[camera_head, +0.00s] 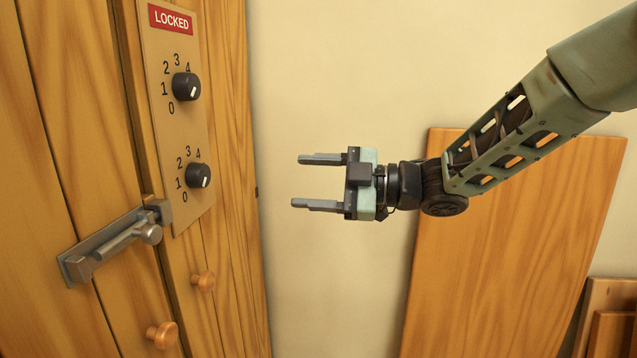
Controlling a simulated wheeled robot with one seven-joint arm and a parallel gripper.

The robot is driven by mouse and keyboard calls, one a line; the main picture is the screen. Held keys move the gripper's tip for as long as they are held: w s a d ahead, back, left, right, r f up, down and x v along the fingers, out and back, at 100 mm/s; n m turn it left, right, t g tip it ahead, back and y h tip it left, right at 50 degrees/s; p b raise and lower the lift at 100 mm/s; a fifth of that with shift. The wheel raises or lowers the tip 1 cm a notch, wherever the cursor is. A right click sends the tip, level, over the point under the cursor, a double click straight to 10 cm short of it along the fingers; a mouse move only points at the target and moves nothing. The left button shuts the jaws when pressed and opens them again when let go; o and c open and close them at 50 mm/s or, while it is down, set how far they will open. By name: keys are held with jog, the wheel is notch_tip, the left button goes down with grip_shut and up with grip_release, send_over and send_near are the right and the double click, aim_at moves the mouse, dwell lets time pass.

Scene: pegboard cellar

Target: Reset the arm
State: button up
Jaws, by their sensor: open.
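My gripper (318,182) is in the middle of the view, with its two fingers apart and pointing left. Nothing is between the fingers. My arm (510,135) comes in from the upper right, and its green forearm slopes down to the wrist. The gripper is in front of the bare cream wall, to the right of the wooden cabinet (232,200), and does not appear to touch anything.
The cabinet bears a panel with a red LOCKED sign (171,19), an upper dial (186,87) and a lower dial (198,176). Below are a metal bolt (115,245) and knobs (162,335). A wooden board (500,270) leans on the cream wall (330,280) behind my arm.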

jog(key=s+d+f+m+h+p, duration=0.2)
jog(key=s+d+m+h, duration=0.3)
jog(key=s, duration=0.4)
jog(key=s+d+f+m+g+h+p, duration=0.1)
jog(key=s+d+f+m+h, duration=0.3)
jog(key=s, duration=0.6)
jog(key=s+d+f+m+h+p, duration=0.3)
jog(key=s+d+m+h, duration=0.5)
jog(key=s+d+m, duration=0.1)
jog(key=shift+s+d+f+g, duration=0.25)
jog(key=shift+s+f+g, duration=0.15)
jog(key=shift+s, duration=0.3)
